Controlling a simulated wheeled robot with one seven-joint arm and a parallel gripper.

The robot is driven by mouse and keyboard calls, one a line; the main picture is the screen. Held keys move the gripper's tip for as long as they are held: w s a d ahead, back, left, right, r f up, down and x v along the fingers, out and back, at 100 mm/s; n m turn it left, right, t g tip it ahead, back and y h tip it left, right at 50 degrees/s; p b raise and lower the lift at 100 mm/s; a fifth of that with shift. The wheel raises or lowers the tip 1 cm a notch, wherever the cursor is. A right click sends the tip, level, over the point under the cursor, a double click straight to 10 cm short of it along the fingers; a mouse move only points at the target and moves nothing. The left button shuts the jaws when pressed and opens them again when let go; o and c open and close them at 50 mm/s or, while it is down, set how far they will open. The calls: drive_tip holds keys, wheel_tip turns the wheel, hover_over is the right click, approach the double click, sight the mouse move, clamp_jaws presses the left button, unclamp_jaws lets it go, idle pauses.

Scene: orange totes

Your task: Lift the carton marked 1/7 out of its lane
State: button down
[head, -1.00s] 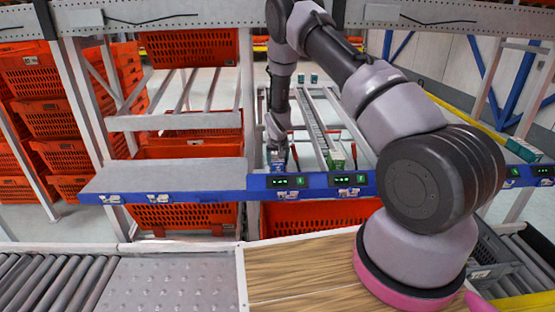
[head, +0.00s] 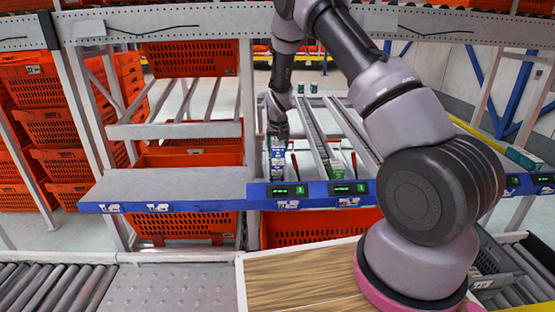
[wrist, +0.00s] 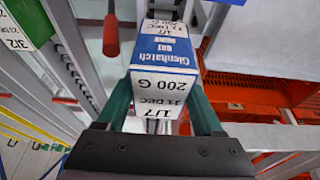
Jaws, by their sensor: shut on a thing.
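The carton marked 1/7 (wrist: 165,62) is blue and white, with "Glenhatch" and "200 G" on its side. In the wrist view it sits between the two green fingers of my gripper (wrist: 161,108), which are shut on it. In the head view the carton (head: 278,160) hangs upright below my gripper (head: 277,134), at the front end of its lane, just behind the blue beam (head: 230,202). Its lower end appears close above the beam's top edge; whether it touches the lane cannot be told.
A bare grey shelf (head: 175,185) lies to the left. Orange totes (head: 315,225) stand below the beam.

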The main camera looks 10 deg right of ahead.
drive_tip(key=shift+r, duration=0.5)
drive_tip(key=shift+s, duration=0.15)
drive_tip(key=s+a, duration=0.1)
drive_tip(key=s, duration=1.2)
drive_tip(key=s+a, duration=0.2)
drive_tip(key=s, duration=1.1)
drive_tip(key=shift+s+a, duration=0.25)
drive_tip(key=shift+a, duration=0.05)
